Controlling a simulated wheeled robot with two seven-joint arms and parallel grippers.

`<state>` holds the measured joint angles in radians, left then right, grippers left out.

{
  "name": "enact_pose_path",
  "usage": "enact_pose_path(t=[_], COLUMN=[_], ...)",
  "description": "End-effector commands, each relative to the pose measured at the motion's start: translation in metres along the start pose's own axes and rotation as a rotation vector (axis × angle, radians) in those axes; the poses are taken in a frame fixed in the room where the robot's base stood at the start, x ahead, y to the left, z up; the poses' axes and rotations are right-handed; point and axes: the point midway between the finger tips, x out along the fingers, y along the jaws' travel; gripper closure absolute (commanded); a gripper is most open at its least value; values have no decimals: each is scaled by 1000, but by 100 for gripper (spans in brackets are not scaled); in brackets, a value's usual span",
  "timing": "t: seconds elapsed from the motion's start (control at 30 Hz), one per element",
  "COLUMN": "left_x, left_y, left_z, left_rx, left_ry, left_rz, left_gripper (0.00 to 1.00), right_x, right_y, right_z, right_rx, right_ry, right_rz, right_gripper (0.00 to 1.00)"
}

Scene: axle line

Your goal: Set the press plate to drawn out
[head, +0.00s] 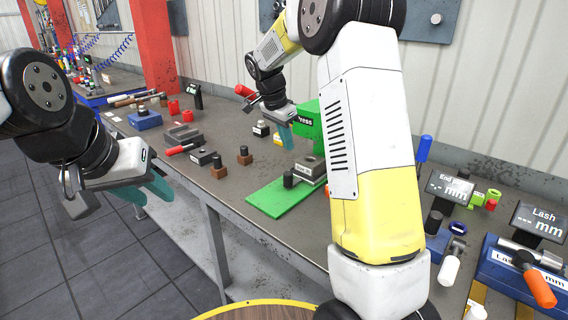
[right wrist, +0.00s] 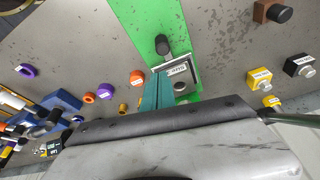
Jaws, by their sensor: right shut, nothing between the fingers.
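The press (head: 308,125) is a green stand with a "Press" label, on a long green base (head: 272,200) on the bench. Its grey press plate (head: 311,167) lies on the base near the upright, with a black knob handle (head: 288,180) at its front. In the right wrist view the plate (right wrist: 188,73) and the knob (right wrist: 163,45) show, with bare green base beyond the knob. My right gripper (head: 285,136) is shut and empty above the bench; its teal fingers (right wrist: 157,92) appear beside the plate. My left gripper (head: 153,194) hangs off the bench's front edge, empty; its finger gap is unclear.
Small blocks with black knobs (head: 244,156) stand left of the press. A red-handled tool (head: 180,149) lies further left. Display stands (head: 450,187) and a blue tool tray (head: 510,262) are at the right. My right arm hides the bench right of the press.

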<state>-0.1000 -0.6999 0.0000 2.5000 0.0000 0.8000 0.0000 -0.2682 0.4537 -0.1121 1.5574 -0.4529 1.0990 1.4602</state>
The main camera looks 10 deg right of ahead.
Motion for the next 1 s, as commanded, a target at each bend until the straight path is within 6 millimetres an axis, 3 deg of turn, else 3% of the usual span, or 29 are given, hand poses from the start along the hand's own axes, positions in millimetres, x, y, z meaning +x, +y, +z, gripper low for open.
enact_pose_path(t=[0.17, 0.57, 0.67, 1.0], left_x=[0, 0, 0, 0], left_y=[0, 0, 0, 0], left_z=[0, 0, 0, 0], left_rx=[0, 0, 0, 0], left_ry=[0, 0, 0, 0], left_rz=[0, 0, 0, 0], left_gripper=[64, 64, 64, 64], right_x=[15, 19, 29, 89], right_y=[-14, -14, -14, -12], right_z=[-1, -1, -1, -2], right_rx=[61, 65, 64, 64], right_ry=[28, 29, 28, 27], right_rz=[28, 30, 31, 31], right_gripper=[100, 100, 100, 100])
